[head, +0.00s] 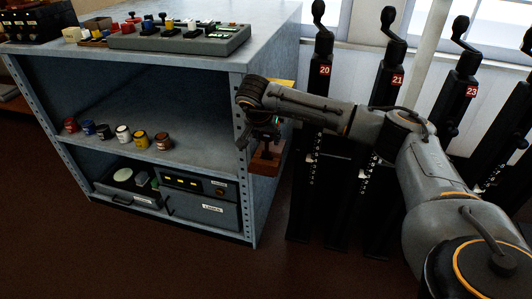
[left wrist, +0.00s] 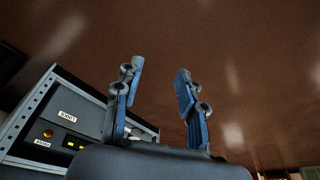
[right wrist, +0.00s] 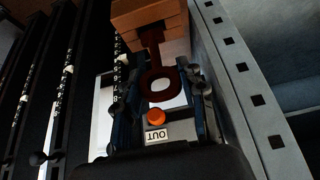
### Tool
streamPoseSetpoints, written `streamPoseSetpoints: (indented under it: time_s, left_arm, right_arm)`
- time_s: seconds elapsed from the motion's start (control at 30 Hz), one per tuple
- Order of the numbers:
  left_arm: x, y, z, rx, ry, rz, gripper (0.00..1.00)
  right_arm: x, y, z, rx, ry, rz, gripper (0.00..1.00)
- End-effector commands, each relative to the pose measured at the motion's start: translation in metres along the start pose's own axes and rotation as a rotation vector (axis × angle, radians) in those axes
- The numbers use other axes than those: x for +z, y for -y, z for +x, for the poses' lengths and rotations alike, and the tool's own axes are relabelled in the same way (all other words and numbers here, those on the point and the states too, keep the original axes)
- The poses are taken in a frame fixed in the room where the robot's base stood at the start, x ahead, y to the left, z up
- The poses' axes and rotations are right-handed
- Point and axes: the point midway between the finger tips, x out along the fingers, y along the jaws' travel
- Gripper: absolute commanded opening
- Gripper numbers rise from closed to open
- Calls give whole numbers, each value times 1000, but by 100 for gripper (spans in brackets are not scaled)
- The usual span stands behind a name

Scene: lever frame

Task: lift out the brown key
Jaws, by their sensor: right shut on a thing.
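The brown key (right wrist: 153,50) shows in the right wrist view, with a ring-shaped bow and a shaft that runs up to a wooden block (right wrist: 150,17). Its far end is hidden at the block. My right gripper (right wrist: 161,84) is shut on the key's bow, one finger on each side. In the head view my right gripper (head: 266,128) is just above the wooden block (head: 265,160), at the cabinet's right side; the key cannot be made out there. My left gripper (left wrist: 158,85) is open and empty over the brown floor in the left wrist view.
An orange button (right wrist: 156,116) and an OUT label (right wrist: 157,135) lie below the bow. The metal cabinet (head: 262,65) stands left of my right gripper, with jars (head: 123,134) on its shelf. Black levers (head: 322,75) stand close on the right. The floor in front is clear.

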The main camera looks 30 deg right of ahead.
Motion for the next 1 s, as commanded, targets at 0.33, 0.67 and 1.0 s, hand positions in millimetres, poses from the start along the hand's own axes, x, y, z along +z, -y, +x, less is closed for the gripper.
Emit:
streamPoseSetpoints:
  time_s: [0.33, 0.67, 1.0]
  left_arm:
    - [3, 0, 16, 0, 6, 1, 40]
    - [9, -1, 30, 2, 12, 1, 40]
    - [13, -1, 33, 2, 21, 2, 40]
  right_arm:
    - [-4, 0, -6, 0, -1, 0, 12]
    - [-6, 0, -10, 0, -1, 0, 12]
    - [-6, 0, -10, 0, -1, 0, 12]
